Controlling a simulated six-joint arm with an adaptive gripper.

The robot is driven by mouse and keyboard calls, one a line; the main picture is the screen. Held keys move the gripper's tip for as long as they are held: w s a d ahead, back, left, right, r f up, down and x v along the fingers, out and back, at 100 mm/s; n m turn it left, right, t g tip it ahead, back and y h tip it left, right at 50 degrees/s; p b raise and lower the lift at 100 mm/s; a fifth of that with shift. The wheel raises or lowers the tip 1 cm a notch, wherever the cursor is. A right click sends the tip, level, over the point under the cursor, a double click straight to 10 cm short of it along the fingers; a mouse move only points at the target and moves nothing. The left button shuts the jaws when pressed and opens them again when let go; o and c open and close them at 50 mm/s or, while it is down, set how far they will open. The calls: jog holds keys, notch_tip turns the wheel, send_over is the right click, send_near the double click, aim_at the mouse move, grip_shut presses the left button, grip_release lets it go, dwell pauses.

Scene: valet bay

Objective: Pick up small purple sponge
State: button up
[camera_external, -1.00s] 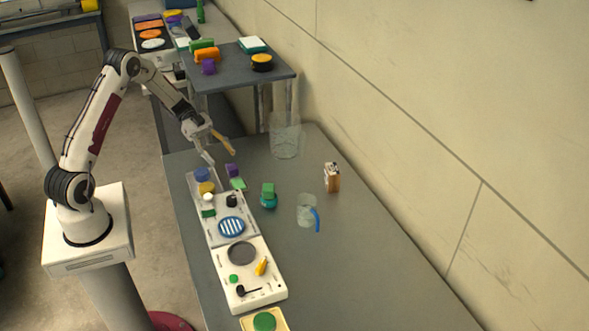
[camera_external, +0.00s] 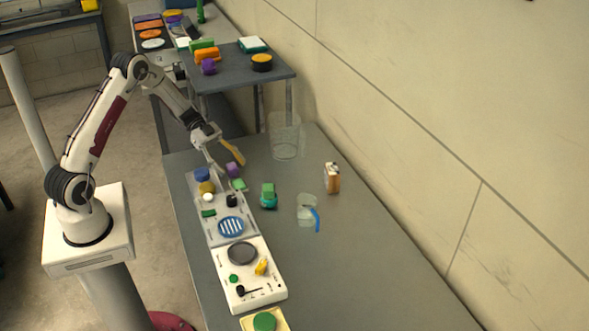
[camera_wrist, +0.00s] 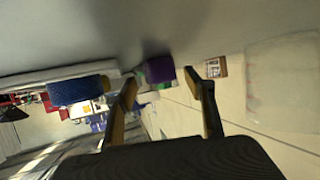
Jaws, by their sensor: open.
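A small purple sponge (camera_external: 233,170) stands on the grey table beside the far end of the white tray. It also shows in the wrist view (camera_wrist: 160,69), beyond my fingertips and between them. In the wrist view my gripper (camera_wrist: 162,82) has one finger to each side of the sponge. I cannot tell whether a finger touches it. Another purple piece (camera_external: 208,67) lies on the raised shelf.
A green block (camera_external: 238,185) lies close to the sponge. Blue and yellow round pieces (camera_external: 204,180) sit on the tray's far end. A clear container (camera_external: 285,137) stands to the right.

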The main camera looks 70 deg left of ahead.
aim_at(229, 164)
jog(key=c, duration=1.2)
jog(key=shift+o, duration=0.2)
notch_tip(229, 164, up, 10)
dwell(0.6)
